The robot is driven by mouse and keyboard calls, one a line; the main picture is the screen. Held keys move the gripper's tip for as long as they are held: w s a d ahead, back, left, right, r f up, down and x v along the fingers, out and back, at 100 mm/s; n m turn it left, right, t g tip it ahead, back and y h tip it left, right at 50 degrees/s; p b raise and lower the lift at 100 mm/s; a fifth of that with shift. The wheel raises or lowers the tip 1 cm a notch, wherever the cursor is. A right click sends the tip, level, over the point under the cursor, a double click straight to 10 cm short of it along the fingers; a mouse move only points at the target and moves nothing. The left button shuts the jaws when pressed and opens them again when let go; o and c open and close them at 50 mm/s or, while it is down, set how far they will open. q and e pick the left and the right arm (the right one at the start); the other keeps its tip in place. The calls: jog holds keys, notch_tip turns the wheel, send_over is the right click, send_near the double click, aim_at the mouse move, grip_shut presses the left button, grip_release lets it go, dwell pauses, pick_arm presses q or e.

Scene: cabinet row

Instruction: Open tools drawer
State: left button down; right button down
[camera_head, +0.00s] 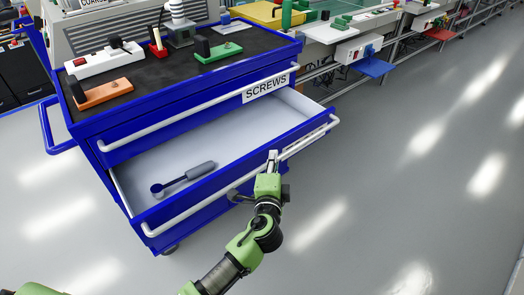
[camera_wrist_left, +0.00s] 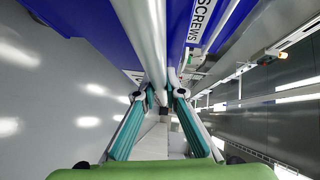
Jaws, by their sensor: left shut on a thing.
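A blue cabinet (camera_head: 190,85) has its second drawer (camera_head: 230,140) pulled well out, below a shut drawer labelled SCREWS (camera_head: 266,88). The open drawer's own label is not readable. A tool with a grey handle (camera_head: 200,170) lies inside on the left. My left gripper (camera_head: 272,158) is at the right part of the open drawer's white bar handle (camera_head: 190,207) and is shut on it. In the left wrist view, the fingers (camera_wrist_left: 161,95) are on either side of the bar (camera_wrist_left: 146,40). My right gripper is not in view.
The cabinet top (camera_head: 165,70) holds an orange block (camera_head: 103,93), a green block (camera_head: 218,53), a white power strip (camera_head: 104,60) and other items. A long workbench (camera_head: 335,30) runs behind to the right. The grey floor (camera_head: 400,190) in front and to the right is clear.

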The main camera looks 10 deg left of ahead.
pick_arm(q)
jog(key=shift+s+d+f, duration=0.1)
jog(key=shift+s+d, duration=0.9)
jog(key=shift+d, duration=0.3)
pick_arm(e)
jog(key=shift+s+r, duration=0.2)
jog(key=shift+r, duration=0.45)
pick_arm(q)
jog(key=c, duration=2.1)
grip_release()
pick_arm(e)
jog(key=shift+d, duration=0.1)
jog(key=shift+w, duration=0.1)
pick_arm(q)
jog(key=s+d+r, duration=0.1)
jog(key=s, duration=1)
jog(key=shift+s+d+r, duration=0.15)
jog(key=shift+s+r, duration=0.25)
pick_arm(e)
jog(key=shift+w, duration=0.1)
